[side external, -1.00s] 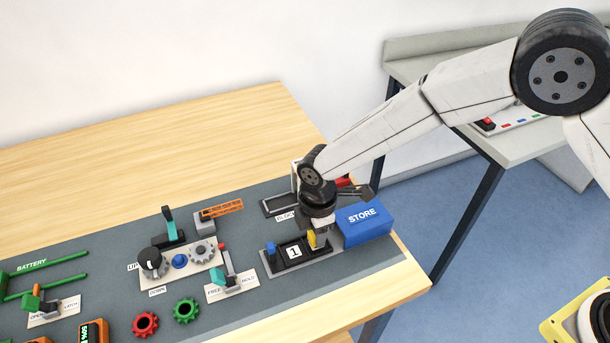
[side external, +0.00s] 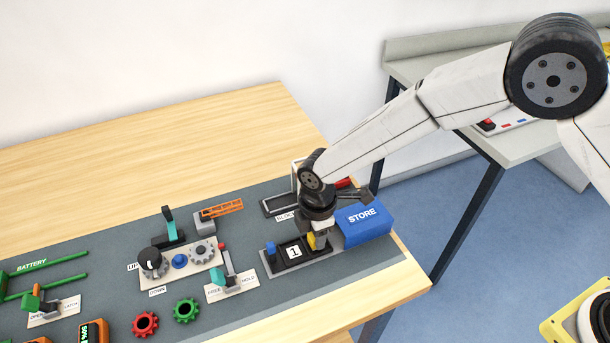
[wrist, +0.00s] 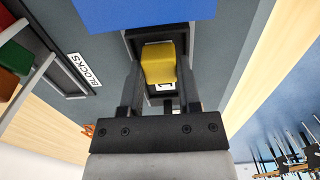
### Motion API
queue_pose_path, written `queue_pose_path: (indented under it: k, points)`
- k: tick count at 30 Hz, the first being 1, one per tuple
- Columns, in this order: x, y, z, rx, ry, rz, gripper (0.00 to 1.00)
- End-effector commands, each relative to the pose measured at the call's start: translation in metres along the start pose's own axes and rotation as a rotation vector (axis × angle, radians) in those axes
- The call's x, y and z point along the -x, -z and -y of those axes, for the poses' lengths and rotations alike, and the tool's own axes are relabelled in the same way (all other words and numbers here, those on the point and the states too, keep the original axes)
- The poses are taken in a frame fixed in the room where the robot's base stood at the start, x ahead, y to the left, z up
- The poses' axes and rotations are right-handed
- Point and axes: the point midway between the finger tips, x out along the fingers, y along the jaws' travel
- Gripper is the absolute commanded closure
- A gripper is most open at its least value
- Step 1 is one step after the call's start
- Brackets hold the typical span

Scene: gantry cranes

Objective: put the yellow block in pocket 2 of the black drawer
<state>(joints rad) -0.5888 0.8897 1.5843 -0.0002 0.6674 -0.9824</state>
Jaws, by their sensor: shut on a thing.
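The black drawer (side external: 276,262) is pulled out from the blue STORE box (side external: 364,220). It has a blue knob at its left end and a white plate marked 1. My gripper (side external: 319,238) points down over the drawer's right part, beside the STORE box. It is shut on the yellow block (side external: 311,243). In the wrist view, the yellow block (wrist: 160,63) sits between my fingers, within the outline of the drawer (wrist: 131,44), and partly covers the 1 plate. Pocket 2's marking is hidden, and I cannot tell whether the block touches the drawer floor.
A tray by the BLOCKS label (wrist: 84,72) holds a green block (wrist: 14,57) and a red block. Left of the drawer stand the FREE/HOLD lever (side external: 226,280), a panel with a knob and gears, and loose red and green gears. The back of the table is clear.

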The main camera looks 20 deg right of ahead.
Motion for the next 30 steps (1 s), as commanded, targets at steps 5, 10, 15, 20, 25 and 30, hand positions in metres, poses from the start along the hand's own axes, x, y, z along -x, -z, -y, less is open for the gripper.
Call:
queue_pose_path:
  k: [5,10,15,20,25,30]
  points:
    - [-0.0016,0.0001,-0.0001,0.000,0.000,0.000,1.00]
    - [-0.0024,0.0001,-0.0001,0.000,-0.001,0.000,1.00]
    - [-0.0023,0.0000,-0.0001,0.000,0.000,0.000,0.16]
    - [-0.0024,0.0000,0.0000,0.000,0.000,0.000,0.16]
    - [-0.0020,0.0000,0.0000,0.000,0.000,0.000,0.16]
    - [0.0026,0.0000,0.0000,0.000,0.000,0.000,0.16]
